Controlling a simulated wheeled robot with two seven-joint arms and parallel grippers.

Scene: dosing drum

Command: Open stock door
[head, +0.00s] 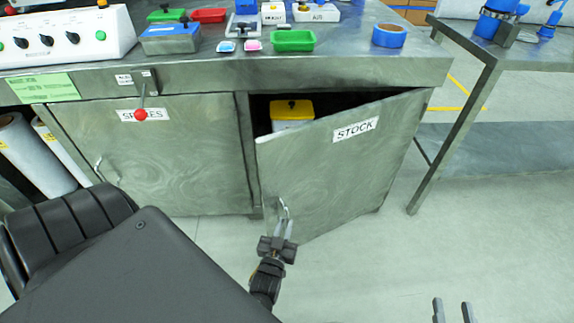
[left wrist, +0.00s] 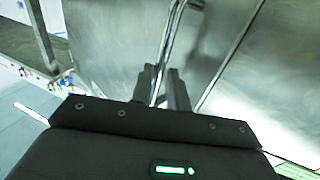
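The stock door (head: 330,165), labelled STOCK, stands partly open. It is hinged on its right side, with its left edge swung out from the cabinet. Its metal bar handle (head: 283,207) is near the lower left edge and also shows in the left wrist view (left wrist: 172,35). My left gripper (head: 284,226) is at the handle; in the left wrist view its two fingers (left wrist: 162,88) are close together with the bar between them. Only the two fingertips of my right gripper (head: 453,311) show at the bottom right, apart and empty.
Behind the door, a yellow-lidded container (head: 292,112) stands in the dark cabinet. The worktop (head: 350,62) above carries trays, blue tape and a control box. A side table (head: 500,60) stands right; the floor between is clear.

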